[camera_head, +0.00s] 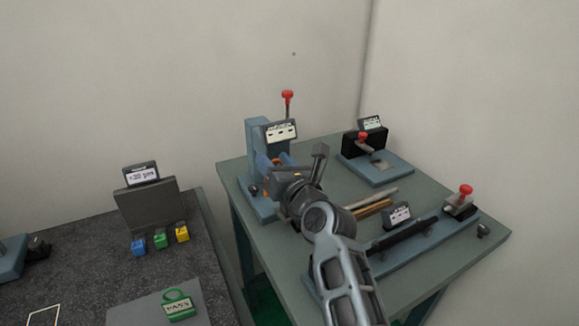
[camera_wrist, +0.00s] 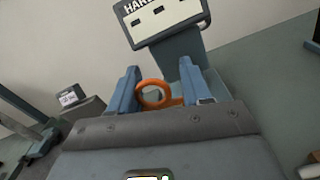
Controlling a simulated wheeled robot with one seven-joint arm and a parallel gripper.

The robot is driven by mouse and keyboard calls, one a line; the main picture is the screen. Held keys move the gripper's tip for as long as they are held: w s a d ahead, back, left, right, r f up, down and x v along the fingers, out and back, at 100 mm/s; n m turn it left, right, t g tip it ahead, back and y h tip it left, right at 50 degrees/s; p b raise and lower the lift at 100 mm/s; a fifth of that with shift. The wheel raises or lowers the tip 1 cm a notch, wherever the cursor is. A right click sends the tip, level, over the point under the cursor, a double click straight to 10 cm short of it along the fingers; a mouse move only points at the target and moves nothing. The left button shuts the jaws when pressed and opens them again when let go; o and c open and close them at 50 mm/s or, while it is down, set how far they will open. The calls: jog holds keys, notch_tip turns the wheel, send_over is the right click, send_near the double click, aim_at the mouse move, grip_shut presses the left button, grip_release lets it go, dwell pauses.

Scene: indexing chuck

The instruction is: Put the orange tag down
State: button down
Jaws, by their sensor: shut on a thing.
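The orange tag (camera_wrist: 155,94) shows its ring in the wrist view, between the two blue fingers of my gripper (camera_wrist: 156,92). The rest of the tag is hidden behind my gripper's body. My gripper is shut on the tag. In the head view, my gripper is in front of the blue fixture with a red-knobbed lever (camera_head: 257,140) at the left back of the green table, and only a bit of orange (camera_head: 276,161) shows there. I cannot tell whether the tag touches the fixture.
A green PASS tag (camera_head: 179,306) lies on a grey plate on the dark bench at left, near small blue, green and yellow blocks (camera_head: 160,241). A second fixture (camera_head: 376,165), wooden rods (camera_head: 372,208) and a long rail fixture (camera_head: 412,245) occupy the table's right side.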

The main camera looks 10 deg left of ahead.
jog(key=w+d, duration=0.2)
jog(key=d, duration=0.1)
jog(key=shift+w+d+b, duration=0.1)
jog(key=shift+d+b, duration=0.05)
jog(key=shift+b, duration=0.15)
jog(key=shift+a+f, duration=0.2)
jog(key=shift+f, duration=0.55)
jog(key=shift+c, duration=2.4)
grip_release()
jog(key=shift+s, duration=0.2)
jog(key=v, duration=1.2)
